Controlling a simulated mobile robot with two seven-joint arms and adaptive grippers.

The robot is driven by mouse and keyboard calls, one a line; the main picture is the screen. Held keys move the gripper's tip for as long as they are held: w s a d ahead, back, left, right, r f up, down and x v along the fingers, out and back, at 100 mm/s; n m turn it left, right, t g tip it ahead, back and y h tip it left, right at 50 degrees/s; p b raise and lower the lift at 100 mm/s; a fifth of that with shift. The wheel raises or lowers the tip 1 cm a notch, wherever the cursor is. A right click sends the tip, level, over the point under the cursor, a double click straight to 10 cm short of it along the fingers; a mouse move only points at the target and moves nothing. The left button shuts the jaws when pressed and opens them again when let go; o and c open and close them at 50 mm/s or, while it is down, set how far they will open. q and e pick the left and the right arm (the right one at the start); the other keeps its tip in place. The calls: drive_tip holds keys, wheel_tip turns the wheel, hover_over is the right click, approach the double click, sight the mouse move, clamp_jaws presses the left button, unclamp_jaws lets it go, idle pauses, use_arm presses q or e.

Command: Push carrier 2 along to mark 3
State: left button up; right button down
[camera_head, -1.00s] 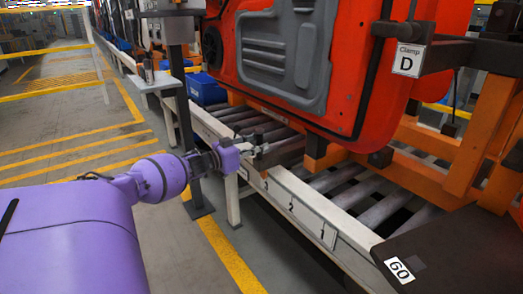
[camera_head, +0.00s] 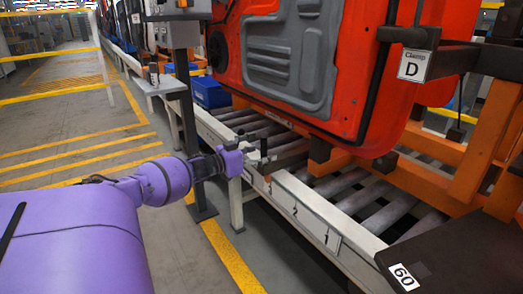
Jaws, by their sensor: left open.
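A red car door (camera_head: 355,100) stands upright in an orange carrier frame (camera_head: 440,180) on the roller conveyor. No carrier number is readable, so I cannot tell whether it is carrier 2. The marks 1 (camera_head: 328,239), 2 (camera_head: 295,212) and 3 (camera_head: 270,189) are on the pale front rail, with 3 farthest up the line. My left gripper (camera_head: 264,155) is open at the rail, just beyond mark 3 and left of the carrier. I cannot tell whether it touches anything. My right gripper is out of view.
A "Clamp D" sign (camera_head: 414,66) is at the upper right. A dark plate with label 60 (camera_head: 404,277) fills the lower right. A grey post (camera_head: 188,110) and small shelf stand near my left arm. Blue bins (camera_head: 211,92) lie behind. The floor at left is clear.

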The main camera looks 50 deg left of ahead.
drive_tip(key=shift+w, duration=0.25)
use_arm(q)
drive_tip(key=shift+s+r, duration=0.1)
drive_tip(key=shift+s, duration=0.1)
drive_tip(key=s+p, duration=0.9)
drive_tip(key=s, duration=0.1)
drive_tip(key=shift+s+a+r, duration=0.3)
drive_tip(key=shift+a+r, duration=0.1)
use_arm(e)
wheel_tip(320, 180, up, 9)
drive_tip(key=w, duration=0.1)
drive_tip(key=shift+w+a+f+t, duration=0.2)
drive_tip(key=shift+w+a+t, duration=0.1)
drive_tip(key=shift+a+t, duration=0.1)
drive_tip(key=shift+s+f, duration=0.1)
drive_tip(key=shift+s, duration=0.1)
